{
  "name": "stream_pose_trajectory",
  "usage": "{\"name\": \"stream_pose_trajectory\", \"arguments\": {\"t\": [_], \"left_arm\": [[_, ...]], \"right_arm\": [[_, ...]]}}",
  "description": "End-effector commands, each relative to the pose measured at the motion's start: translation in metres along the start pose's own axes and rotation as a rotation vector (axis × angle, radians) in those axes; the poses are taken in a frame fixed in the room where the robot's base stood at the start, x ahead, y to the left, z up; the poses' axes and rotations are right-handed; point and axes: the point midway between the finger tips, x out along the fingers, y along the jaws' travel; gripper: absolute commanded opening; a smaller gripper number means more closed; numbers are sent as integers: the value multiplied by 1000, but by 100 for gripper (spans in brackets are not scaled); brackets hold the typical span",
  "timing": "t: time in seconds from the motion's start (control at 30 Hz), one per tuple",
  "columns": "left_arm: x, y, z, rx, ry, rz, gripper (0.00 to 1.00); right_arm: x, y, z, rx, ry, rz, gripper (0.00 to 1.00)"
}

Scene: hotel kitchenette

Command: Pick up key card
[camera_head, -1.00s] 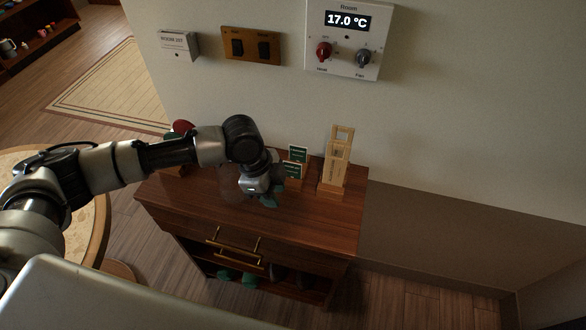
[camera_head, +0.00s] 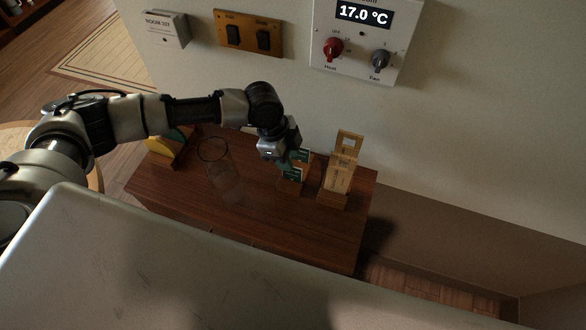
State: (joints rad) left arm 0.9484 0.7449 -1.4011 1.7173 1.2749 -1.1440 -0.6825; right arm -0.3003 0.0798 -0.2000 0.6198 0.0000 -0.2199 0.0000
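Two dark green cards with pale print stand upright in a small wooden holder on the brown wooden cabinet (camera_head: 200,190). The front card (camera_head: 293,174) is lower and the rear card (camera_head: 302,155) is partly hidden behind it and my wrist. My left gripper (camera_head: 284,163) reaches in from the left and points down at the left edge of the cards. Its fingers are small and partly hidden, so I cannot tell whether they are open or touch a card. My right gripper is not in view.
A clear glass vase (camera_head: 222,172) stands left of the cards. A tall light-wood holder (camera_head: 341,168) stands close on their right. A yellow and green item (camera_head: 165,147) is at the cabinet's left end. The wall carries a thermostat (camera_head: 361,38), a switch plate (camera_head: 248,33) and a white box (camera_head: 164,30).

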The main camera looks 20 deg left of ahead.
Motion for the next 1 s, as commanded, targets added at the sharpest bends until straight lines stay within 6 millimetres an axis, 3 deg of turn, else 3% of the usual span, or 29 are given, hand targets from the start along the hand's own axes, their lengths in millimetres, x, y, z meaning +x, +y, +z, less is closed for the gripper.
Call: {"name": "stream_pose_trajectory", "arguments": {"t": [0.27,0.53,0.83,1.0], "left_arm": [[23,0,0,2,-1,1,33],[61,0,3,1,-1,1,33],[68,0,4,2,-1,-1,33],[68,0,4,2,-1,-1,8]], "right_arm": [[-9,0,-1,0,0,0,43],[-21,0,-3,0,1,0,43],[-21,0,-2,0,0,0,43],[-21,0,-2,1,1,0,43]]}}
